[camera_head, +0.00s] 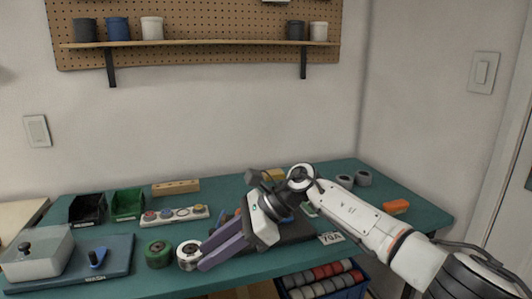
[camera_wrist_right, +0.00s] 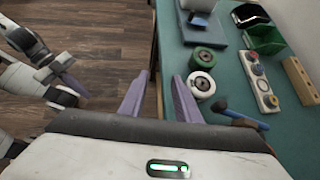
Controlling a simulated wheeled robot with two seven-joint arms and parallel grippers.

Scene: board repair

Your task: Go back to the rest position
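My right gripper (camera_head: 206,254) reaches in from the right over the front of the teal workbench (camera_head: 320,262). In the right wrist view its two purple fingers (camera_wrist_right: 160,76) stand apart with nothing between them, above the bench's edge. In the head view the fingertips appear beside a white tape roll (camera_head: 188,254), and the hand covers part of a dark board or mat (camera_head: 297,231). My left gripper (camera_wrist_right: 66,76) shows small at the left of the right wrist view, over the wooden floor. Its finger opening is too small to judge. It is outside the head view.
An orange block (camera_head: 396,206) lies right. A blue crate (camera_head: 323,280) is below the front edge.

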